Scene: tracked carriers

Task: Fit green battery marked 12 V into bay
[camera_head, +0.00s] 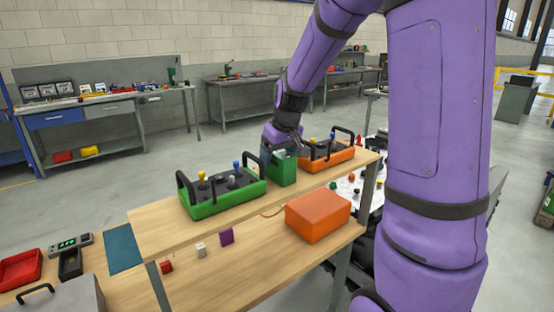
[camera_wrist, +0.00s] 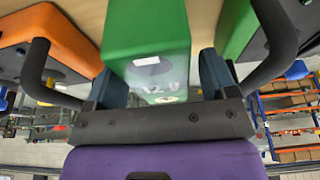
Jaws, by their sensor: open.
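The green battery (camera_head: 281,169) stands upright on the raised shelf, between a green control box (camera_head: 224,201) and an orange control box (camera_head: 330,158). In the wrist view the battery (camera_wrist: 146,32) bears a white label and pale, partly legible marking like "12 V". My gripper (camera_head: 282,148) is over the battery. In the wrist view the open jaws (camera_wrist: 162,82) lie on either side of it; I cannot tell whether they touch it. The control boxes carry joysticks and black handles. No bay opening can be made out in either view.
An orange box (camera_head: 318,216) sits on the lower bench top. Small red, white and purple blocks (camera_head: 227,236) lie there too. A device with green lights (camera_head: 70,243) and a red tray (camera_head: 20,268) are at the left. Black handles stand close on both sides of my gripper.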

